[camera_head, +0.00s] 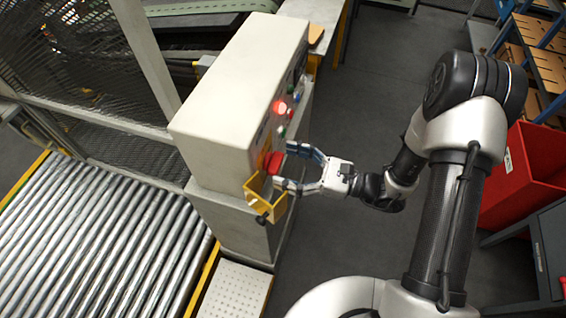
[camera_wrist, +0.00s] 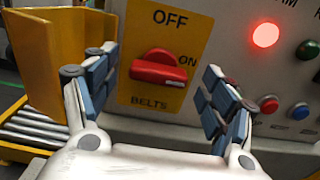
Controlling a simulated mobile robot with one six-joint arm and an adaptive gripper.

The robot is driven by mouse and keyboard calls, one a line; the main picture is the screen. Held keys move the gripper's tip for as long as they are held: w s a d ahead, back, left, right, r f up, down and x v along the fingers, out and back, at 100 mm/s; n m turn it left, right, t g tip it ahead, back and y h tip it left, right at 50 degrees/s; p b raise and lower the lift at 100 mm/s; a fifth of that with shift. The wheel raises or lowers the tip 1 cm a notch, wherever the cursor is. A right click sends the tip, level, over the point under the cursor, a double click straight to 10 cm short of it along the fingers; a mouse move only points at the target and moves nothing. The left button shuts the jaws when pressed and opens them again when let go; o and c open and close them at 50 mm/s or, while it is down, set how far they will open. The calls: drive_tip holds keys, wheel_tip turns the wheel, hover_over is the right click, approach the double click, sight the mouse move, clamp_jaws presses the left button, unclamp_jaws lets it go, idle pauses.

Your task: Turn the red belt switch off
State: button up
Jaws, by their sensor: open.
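The red belt switch (camera_wrist: 158,68) is a rotary knob on a yellow plate (camera_wrist: 168,20) marked OFF at the top, ON at the right and BELTS below. Its white pointer line lies toward the right, on the ON side. In the head view the red switch (camera_head: 273,163) is on the face of the beige control box (camera_head: 240,85). My gripper (camera_wrist: 160,92) is open, with one finger left of the knob and the other right of it. The fingers look apart from the knob. In the head view my gripper (camera_head: 290,168) faces the panel.
A yellow guard (camera_wrist: 55,50) stands close on the left. A roller conveyor (camera_head: 100,235) lies left of the box.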

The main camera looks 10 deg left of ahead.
drive_tip(key=shift+a, duration=0.7)
drive_tip(key=shift+c, duration=0.4)
drive_tip(key=c, duration=1)
drive_tip(key=shift+o, duration=0.2)
